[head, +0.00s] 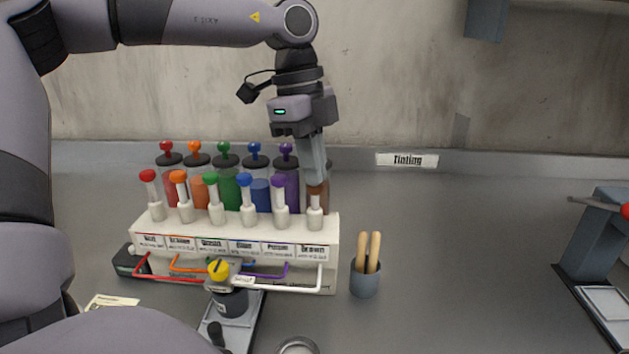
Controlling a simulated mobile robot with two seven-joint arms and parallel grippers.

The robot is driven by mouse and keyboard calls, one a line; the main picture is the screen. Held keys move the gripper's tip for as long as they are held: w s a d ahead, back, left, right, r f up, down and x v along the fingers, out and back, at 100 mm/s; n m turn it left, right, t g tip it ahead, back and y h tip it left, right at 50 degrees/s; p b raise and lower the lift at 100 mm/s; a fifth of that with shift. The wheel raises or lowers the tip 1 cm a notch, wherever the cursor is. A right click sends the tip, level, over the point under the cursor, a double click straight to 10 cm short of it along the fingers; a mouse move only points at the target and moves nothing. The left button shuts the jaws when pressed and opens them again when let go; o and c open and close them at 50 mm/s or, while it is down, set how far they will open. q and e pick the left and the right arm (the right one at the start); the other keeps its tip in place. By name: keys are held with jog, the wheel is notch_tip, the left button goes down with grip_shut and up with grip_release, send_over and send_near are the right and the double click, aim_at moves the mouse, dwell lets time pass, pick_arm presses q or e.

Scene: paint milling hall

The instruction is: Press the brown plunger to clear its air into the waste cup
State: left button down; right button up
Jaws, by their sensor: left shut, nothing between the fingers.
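The dispenser (236,226) is a white block with a row of white pumps, each with a coloured plunger knob and a name label in front. The brown plunger (315,190) is at the right end, above the label "Brown". My left gripper (317,182) is shut and empty, pointing down with its fingertips at the top of the brown plunger. They partly cover the knob, and I cannot tell whether they touch it. A dark cup (231,301) stands in front of the dispenser, partly under a yellow knob. I cannot tell which vessel is the waste cup. My right gripper is out of view.
Lidded colour canisters (229,188) stand behind the pumps. A grey cup (365,280) with wooden sticks is right of the dispenser. Coloured tubes run along its front. A metal rim (297,346) shows at the bottom edge. A grey stand (592,235) is far right; the counter between is clear.

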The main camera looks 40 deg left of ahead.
pick_arm(q)
jog(key=shift+f, duration=0.55)
jog(key=shift+r, duration=0.1)
jog(key=shift+r+p, duration=1.1)
jog(key=shift+r, duration=0.55)
notch_tip(320, 180, up, 5)
jog(key=p, duration=0.4)
